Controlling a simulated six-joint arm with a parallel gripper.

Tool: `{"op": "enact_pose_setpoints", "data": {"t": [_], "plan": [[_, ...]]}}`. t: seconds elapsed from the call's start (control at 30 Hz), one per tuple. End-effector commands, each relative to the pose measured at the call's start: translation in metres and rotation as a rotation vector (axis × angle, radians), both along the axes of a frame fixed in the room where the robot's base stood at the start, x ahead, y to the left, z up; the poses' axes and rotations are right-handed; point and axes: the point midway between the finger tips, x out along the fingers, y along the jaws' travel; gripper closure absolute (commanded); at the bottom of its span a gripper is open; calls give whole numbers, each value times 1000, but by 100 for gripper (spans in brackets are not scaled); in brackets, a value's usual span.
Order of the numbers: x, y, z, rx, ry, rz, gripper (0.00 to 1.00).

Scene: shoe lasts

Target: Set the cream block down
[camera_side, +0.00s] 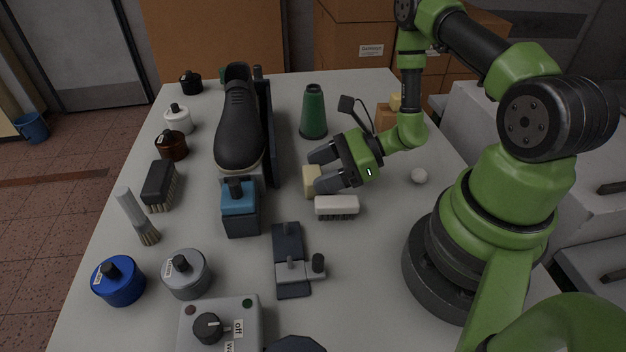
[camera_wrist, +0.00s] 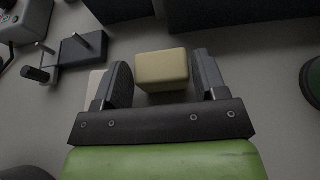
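The cream block (camera_side: 312,181) is at the middle of the table, to the right of the black shoe and its dark upright board. It appears to rest on the table top. My gripper (camera_side: 320,171) is low over the table with its two dark fingers spread to either side of the block. In the wrist view the cream block (camera_wrist: 162,68) lies between the fingertips (camera_wrist: 162,75), with narrow gaps beside it. The block's underside is hidden.
A white brush (camera_side: 337,206) lies close to the near finger. A green cone (camera_side: 313,112) stands behind my gripper.

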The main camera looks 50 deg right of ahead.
Motion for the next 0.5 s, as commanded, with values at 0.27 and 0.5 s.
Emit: {"op": "enact_pose_setpoints", "data": {"t": [0.27,0.5], "plan": [[0,0,0,0,0,0,70],[0,-1,5,-1,-1,0,70]]}}
